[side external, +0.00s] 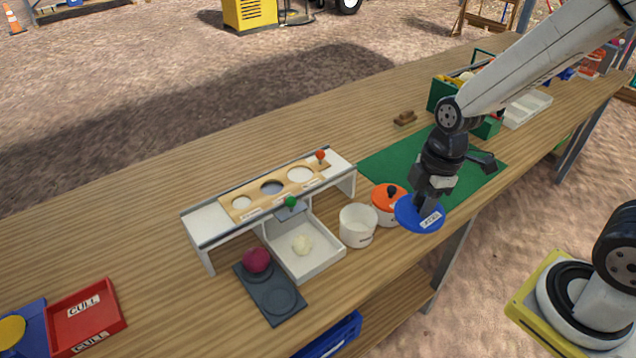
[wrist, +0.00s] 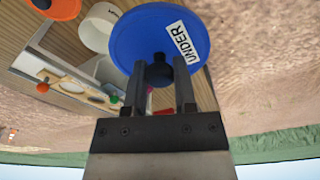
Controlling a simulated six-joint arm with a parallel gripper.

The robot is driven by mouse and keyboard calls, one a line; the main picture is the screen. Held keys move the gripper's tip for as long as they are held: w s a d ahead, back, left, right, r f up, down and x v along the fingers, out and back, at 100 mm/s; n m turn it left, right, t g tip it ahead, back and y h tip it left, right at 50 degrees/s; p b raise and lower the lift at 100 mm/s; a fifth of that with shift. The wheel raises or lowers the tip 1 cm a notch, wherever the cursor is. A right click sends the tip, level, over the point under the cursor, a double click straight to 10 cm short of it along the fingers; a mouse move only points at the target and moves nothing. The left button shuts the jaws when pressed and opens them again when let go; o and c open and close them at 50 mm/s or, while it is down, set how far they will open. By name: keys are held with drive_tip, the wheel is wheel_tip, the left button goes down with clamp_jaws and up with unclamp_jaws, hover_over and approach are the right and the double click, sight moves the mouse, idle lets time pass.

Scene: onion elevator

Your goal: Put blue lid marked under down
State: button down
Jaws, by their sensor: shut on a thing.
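The blue lid (side external: 419,211) is a round disc with a white label and a black knob. In the wrist view the blue lid (wrist: 150,35) carries the word UNDER. My gripper (side external: 423,203) is shut on the lid's knob; in the wrist view the gripper's fingers (wrist: 158,92) stand on both sides of it. The lid is held up at the table's front edge, just right of an orange-lidded pot (side external: 386,198). A white open pot (side external: 357,226) stands left of that one. What lies directly under the blue lid is hidden.
A white stand (side external: 207,225) with a holed wooden board is left of the pots, above a white tray (side external: 325,262). A dark scale-like plate (side external: 283,303) holds a red onion (side external: 257,260). A green mat (side external: 385,168) lies behind. A red CULL tray (side external: 110,318) is front left.

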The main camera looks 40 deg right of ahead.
drive_tip(key=shift+w+d, duration=0.1)
drive_tip(key=shift+w, duration=0.05)
drive_tip(key=w+d+f+m, duration=0.2)
drive_tip(key=w+d, duration=0.4)
drive_tip(key=d, duration=0.2)
drive_tip(key=w+d+f+m, duration=0.2)
drive_tip(key=w+d, duration=0.3)
drive_tip(key=d, duration=0.4)
drive_tip(key=shift+w+d+f+m, duration=0.15)
drive_tip(key=shift+w+f+m, duration=0.2)
drive_tip(key=shift+f, duration=0.45)
drive_tip(key=shift+w, duration=0.1)
drive_tip(key=w+d+f, duration=0.1)
drive_tip(key=w+f, duration=0.1)
drive_tip(key=w, duration=0.2)
drive_tip(key=w+d+f, duration=0.1)
drive_tip(key=w+f, duration=0.2)
drive_tip(key=w+d+f, duration=0.1)
drive_tip(key=w+f, duration=0.2)
drive_tip(key=w, duration=0.1)
drive_tip(key=shift+w+d, duration=0.1)
drive_tip(key=shift+w, duration=0.25)
drive_tip(key=shift+w+d+f, duration=0.15)
drive_tip(key=shift+w+f, duration=0.4)
drive_tip(key=shift+f, duration=0.1)
